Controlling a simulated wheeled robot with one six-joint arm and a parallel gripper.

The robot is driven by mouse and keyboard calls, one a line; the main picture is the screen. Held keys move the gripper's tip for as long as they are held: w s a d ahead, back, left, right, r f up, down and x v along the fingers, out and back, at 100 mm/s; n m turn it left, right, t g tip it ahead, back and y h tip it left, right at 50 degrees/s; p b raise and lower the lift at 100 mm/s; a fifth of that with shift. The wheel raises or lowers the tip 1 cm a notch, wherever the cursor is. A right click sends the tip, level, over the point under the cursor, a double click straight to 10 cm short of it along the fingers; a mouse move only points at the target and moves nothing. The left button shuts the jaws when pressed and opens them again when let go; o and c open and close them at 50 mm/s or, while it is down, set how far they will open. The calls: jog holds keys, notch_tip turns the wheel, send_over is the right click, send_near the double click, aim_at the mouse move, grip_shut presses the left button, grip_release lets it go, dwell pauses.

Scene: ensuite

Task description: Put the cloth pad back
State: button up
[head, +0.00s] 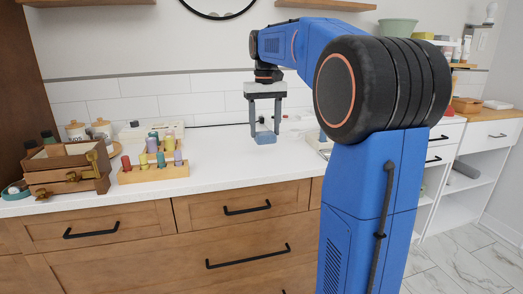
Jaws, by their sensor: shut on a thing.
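My gripper (264,129) points down over the white counter, right of the wooden rack. It is shut on a small blue cloth pad (265,138), which sits between the fingertips. The pad is at or just above the counter top; I cannot tell whether it touches. My blue arm hides part of the counter to the right.
A wooden rack (154,173) with several coloured bottles stands on the white counter (222,155). A wooden drawer box (68,168) and two lidded jars are at the left. A white shelf unit (465,190) stands at the right.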

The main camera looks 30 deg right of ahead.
jog(key=shift+f, duration=3.1)
jog(key=o, duration=0.9)
jog(key=shift+f, duration=0.1)
jog(key=shift+o, duration=0.2)
notch_tip(320, 180, up, 12)
jog(key=shift+r, duration=0.1)
jog(key=t, duration=0.1)
send_near(265, 144)
jog(key=s+a+f, duration=0.2)
jog(key=s+a, duration=0.1)
jog(key=a, duration=0.1)
jog(key=s+a+f+n+t, duration=0.1)
jog(key=s+a+f, duration=0.4)
jog(key=s+f, duration=0.7)
jog(key=s+a+f+n+t, duration=0.2)
jog(key=s+a+f, duration=0.3)
jog(key=s+f, duration=0.6)
jog(key=shift+s+a+f+t, duration=0.15)
jog(key=shift+s+f+t, duration=0.25)
jog(key=shift+f, duration=0.05)
